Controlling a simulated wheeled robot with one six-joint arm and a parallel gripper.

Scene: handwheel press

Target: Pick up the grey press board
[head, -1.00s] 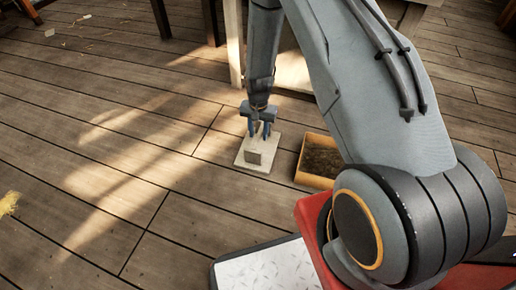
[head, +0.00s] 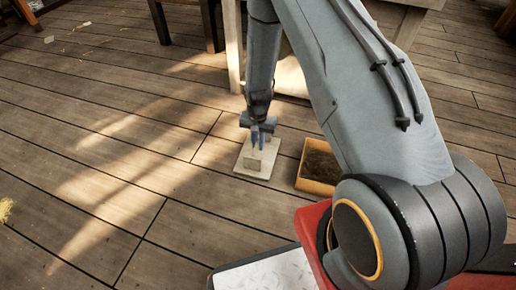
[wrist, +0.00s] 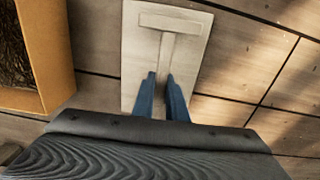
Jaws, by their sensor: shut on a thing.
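The grey press board (head: 243,166) is a pale flat plate with a raised handle on top. In the head view it lies on the plank floor, left of a planter box. In the wrist view the board (wrist: 137,60) runs up from behind my gripper, and its T-shaped handle shows a crossbar and a stem. My gripper (head: 258,146) points down over the board. In the wrist view the two blue fingers of my gripper (wrist: 162,86) are shut on the handle's stem, one on each side. The board's near end is hidden behind the gripper body.
A wooden box with dark contents (head: 318,182) stands close to the right of the board. A pale wooden table or bench (head: 235,50) stands behind. The plank floor (head: 110,150) to the left is clear.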

